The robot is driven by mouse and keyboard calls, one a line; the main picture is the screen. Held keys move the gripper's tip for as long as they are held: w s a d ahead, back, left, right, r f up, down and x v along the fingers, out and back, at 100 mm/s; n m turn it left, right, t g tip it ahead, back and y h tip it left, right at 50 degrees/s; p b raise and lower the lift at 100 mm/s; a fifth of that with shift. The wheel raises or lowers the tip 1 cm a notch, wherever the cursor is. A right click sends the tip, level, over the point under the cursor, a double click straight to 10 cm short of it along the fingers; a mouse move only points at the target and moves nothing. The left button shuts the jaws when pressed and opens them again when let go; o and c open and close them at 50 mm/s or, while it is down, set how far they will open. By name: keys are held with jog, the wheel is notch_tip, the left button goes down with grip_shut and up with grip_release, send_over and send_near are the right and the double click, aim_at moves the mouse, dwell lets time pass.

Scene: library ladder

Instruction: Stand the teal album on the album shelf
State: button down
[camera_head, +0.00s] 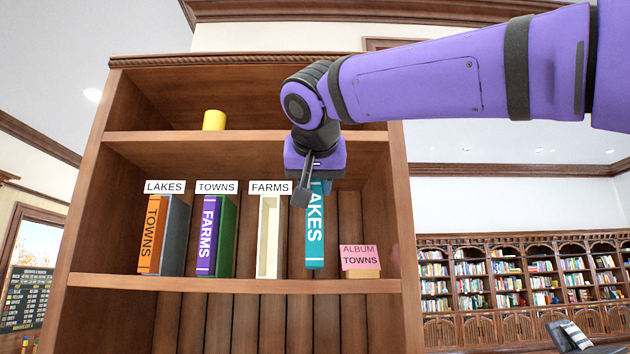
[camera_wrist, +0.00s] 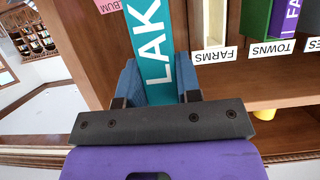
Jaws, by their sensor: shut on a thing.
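The teal album (camera_head: 315,235), with LAKES on its spine, is upright in the head view, in the bay right of the FARMS holder. My gripper (camera_head: 314,186) is shut on its upper end. In the wrist view the teal album (camera_wrist: 150,45) runs between my blue fingers (camera_wrist: 159,82). Its lower end shows slightly above the front edge of the middle shelf board (camera_head: 235,284); I cannot tell whether it touches the board. A pink ALBUM TOWNS sign (camera_head: 359,257) stands on this board to its right.
Left of the album are an empty cream FARMS holder (camera_head: 262,240), a purple FARMS book (camera_head: 207,235) in a green holder, and an orange TOWNS book (camera_head: 152,235) in a grey holder. A yellow cylinder (camera_head: 214,120) stands on the board above. The bookcase's right side panel (camera_head: 400,220) bounds the bay.

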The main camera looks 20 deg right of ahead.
jog(key=w+d, duration=0.2)
jog(key=w, duration=0.6)
jog(key=w+d+f, duration=0.1)
jog(key=w+d, duration=0.2)
jog(key=w, duration=0.6)
jog(key=shift+d+f, duration=0.2)
dwell(0.7)
jog(key=c, duration=0.7)
grip_release()
jog(key=shift+f, duration=0.1)
jog(key=shift+c, duration=0.2)
jog(key=v, duration=1.1)
jog(key=shift+d, duration=0.1)
